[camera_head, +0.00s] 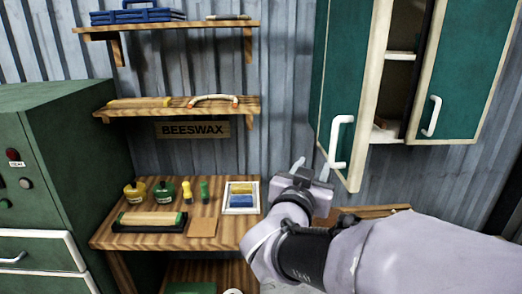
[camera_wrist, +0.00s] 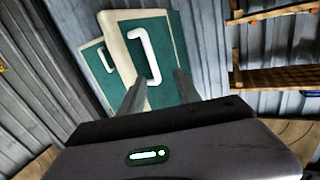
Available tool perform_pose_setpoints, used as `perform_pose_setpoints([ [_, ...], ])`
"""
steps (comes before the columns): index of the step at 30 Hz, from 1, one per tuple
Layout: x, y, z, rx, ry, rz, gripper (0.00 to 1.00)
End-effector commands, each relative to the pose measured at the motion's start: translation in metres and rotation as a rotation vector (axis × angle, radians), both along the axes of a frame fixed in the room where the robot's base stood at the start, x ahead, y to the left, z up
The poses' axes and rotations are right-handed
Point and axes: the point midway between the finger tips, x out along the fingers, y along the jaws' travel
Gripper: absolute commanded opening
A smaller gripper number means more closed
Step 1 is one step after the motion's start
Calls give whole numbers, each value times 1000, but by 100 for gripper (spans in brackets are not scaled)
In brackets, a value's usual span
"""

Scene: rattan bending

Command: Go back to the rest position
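My gripper (camera_head: 312,168) is raised above the workbench, in front of the corrugated wall, just left of the open cabinet door's lower edge. Its two fingers stand apart with nothing between them; the wrist view also shows the gripper (camera_wrist: 158,85) with its fingers spread. In the wrist view the green cabinet door (camera_wrist: 170,60) with its white handle (camera_wrist: 146,52) shows behind and between the fingers. In the head view that door (camera_head: 345,70) hangs ajar, with its white handle (camera_head: 338,142) close to the gripper. I cannot tell whether they touch.
The wooden bench (camera_head: 150,238) holds bottles, a tan block on a black base (camera_head: 150,221) and a white tray (camera_head: 241,208) with yellow and blue pieces. Wooden shelves (camera_head: 175,108) are on the wall. A green cabinet (camera_head: 60,140) stands left. The right cabinet door (camera_head: 465,60) is also ajar.

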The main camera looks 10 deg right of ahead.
Motion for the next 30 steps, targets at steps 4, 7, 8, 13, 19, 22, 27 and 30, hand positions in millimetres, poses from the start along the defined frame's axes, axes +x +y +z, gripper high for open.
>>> perform_pose_setpoints([
  [4,-23,42,-12,269,80,315,40],
  [7,-77,76,-47,427,289,501,40],
  [8,-98,81,-61,464,367,530,40],
  [13,-213,77,-131,603,753,485,40],
  [19,-266,65,-157,659,907,387,40],
  [22,-267,65,-158,661,913,384,40],
  [27,-267,65,-157,660,913,386,40],
  [30,-267,65,-157,659,912,387,40],
])
